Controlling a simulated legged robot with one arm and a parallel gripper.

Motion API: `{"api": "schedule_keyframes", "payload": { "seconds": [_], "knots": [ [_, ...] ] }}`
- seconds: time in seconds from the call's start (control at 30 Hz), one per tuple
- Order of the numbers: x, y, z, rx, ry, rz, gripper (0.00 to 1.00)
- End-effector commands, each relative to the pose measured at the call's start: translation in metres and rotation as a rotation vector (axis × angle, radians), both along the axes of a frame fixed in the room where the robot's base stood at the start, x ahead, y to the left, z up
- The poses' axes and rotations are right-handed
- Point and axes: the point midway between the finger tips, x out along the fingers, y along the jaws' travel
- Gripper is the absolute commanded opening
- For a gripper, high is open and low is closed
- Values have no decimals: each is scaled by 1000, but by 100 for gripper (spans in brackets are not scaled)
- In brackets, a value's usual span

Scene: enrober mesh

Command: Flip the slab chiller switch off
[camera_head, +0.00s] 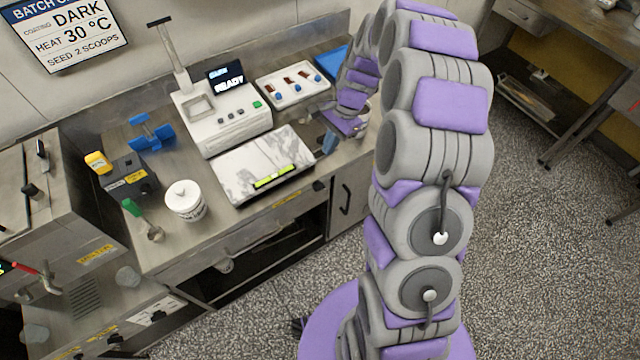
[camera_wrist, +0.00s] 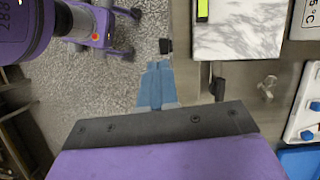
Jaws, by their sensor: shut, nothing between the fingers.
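The marble slab (camera_head: 262,165) lies on the steel counter, with a lit yellow-green strip on its front part. The slab also shows at the top of the wrist view (camera_wrist: 240,30). A small black part that looks like the chiller switch sits on the counter's front edge, right of the slab (camera_head: 318,186); it appears as a dark block in the wrist view (camera_wrist: 166,46). Its on or off position is too small to tell. My gripper (camera_wrist: 155,66) is shut and empty, its blue fingers just short of that block in the picture. Contact is not visible. In the head view my gripper (camera_head: 328,143) is beside the slab's right end.
A white machine (camera_head: 225,115) reading READY stands behind the slab. A white tray (camera_head: 292,88) is at the back right. A white tub (camera_head: 186,201) and a dark box (camera_head: 128,178) stand left. A dark-handled item (camera_wrist: 217,88) lies near my fingers. Floor in front is open.

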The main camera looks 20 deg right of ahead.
Motion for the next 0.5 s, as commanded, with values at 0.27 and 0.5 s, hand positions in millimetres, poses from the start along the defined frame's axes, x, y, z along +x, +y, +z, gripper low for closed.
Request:
{"api": "schedule_keyframes", "payload": {
  "seconds": [0.27,0.5],
  "knots": [
    [17,-13,-25,0,27,-103,0],
    [18,-11,-26,-3,28,-112,0]
  ]
}}
